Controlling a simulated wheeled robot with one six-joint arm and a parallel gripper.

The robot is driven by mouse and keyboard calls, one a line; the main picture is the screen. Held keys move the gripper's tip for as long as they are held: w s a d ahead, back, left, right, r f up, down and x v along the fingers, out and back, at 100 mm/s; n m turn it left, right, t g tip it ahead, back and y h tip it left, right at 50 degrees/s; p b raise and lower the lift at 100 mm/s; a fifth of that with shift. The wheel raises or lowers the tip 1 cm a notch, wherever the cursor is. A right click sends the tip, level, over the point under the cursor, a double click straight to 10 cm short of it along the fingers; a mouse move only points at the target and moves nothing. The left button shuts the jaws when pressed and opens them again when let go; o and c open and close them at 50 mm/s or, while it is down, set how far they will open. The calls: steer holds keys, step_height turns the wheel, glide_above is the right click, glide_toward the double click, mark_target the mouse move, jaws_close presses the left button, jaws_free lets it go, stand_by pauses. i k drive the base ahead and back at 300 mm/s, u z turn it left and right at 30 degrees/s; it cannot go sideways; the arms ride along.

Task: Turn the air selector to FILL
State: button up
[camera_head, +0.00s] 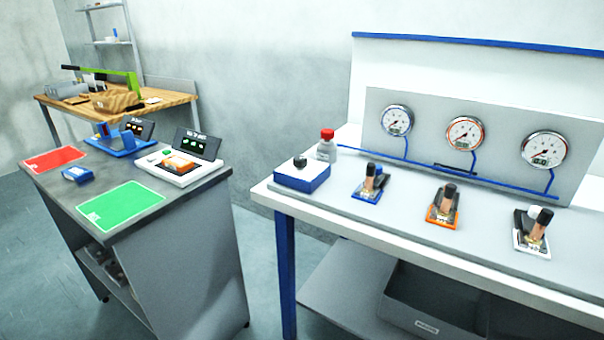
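A blue box with a white top (302,180) and a round black knob (300,162) stands at the left end of the bench panel. It may be the air selector, but I cannot read FILL or any other marking on it. Three lever-like parts with dark tops stand in a row to its right, on a blue base (367,195), an orange base (440,218) and a white base (530,243). Their lettering is also unreadable. My gripper is not in view.
A backboard (430,150) carries three round gauges above the bench (330,220). A red-capped bottle (327,148) stands behind the blue box. A grey cart (150,215) at left holds a red mat (55,159), a green mat (120,208) and devices. Floor shows between cart and bench.

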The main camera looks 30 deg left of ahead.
mark_target(300, 161)
steer(key=u, duration=1.25)
steer(key=i, duration=1.35)
steer(key=z, duration=0.05)
